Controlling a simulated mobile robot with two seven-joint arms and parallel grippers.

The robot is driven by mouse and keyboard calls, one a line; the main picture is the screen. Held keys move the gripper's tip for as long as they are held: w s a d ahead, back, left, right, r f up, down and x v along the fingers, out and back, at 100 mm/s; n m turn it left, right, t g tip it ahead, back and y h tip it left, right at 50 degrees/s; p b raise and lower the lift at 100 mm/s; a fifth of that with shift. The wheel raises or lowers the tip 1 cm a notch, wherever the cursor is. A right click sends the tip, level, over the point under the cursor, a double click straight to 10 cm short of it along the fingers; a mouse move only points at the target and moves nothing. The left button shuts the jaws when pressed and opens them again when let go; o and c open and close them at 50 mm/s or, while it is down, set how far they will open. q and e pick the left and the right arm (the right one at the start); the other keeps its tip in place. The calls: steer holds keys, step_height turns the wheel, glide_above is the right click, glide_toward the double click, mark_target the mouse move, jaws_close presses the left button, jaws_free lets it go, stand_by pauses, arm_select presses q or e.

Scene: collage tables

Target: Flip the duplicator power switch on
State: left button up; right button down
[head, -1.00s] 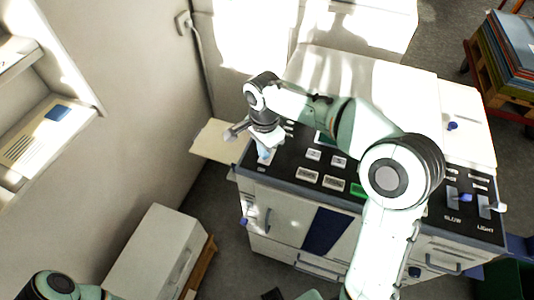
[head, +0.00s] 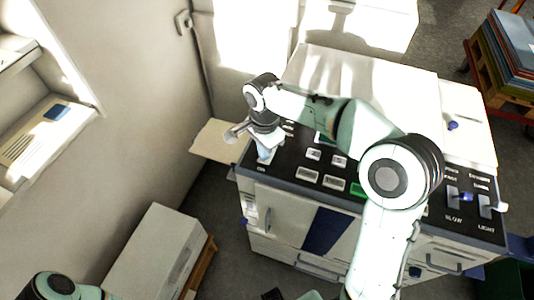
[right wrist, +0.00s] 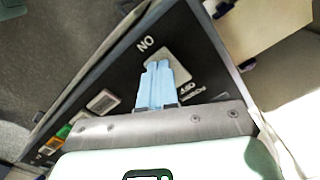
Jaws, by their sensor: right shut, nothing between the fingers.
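The duplicator (head: 320,190) is a large white machine with a black control panel on top. My right gripper (head: 266,155) is over the panel's left end, its fingers pointing down. In the right wrist view, its light-blue fingers (right wrist: 153,86) are together with nothing between them. They are over or at the pale power switch plate (right wrist: 175,66), between the "ON" and "OFF" labels. The fingers and gripper cover part of the switch, so its position and any contact cannot be told. In the head view, "ON" is at the panel's front edge. My left gripper is out of view.
Several panel buttons, one of them green (head: 357,189), lie right of the gripper. Slow and light sliders (head: 485,206) are at the far right. A cream tray (head: 214,142) sticks out left, near the wall. A white cabinet (head: 155,255) stands on the floor at front left.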

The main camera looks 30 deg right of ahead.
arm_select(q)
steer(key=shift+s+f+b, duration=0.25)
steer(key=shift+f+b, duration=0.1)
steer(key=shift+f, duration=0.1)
arm_select(e)
steer(key=shift+f, duration=0.7)
steer(key=shift+r, duration=0.1)
steer(key=shift+r+p, duration=1)
steer(key=shift+r, duration=0.5)
steer(key=shift+r+p, duration=1.15)
steer(key=shift+r, duration=0.85)
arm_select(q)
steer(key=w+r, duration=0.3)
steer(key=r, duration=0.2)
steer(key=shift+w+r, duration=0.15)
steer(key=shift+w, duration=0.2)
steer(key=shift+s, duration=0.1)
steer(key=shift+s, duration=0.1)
arm_select(e)
steer(key=shift+f, duration=0.15)
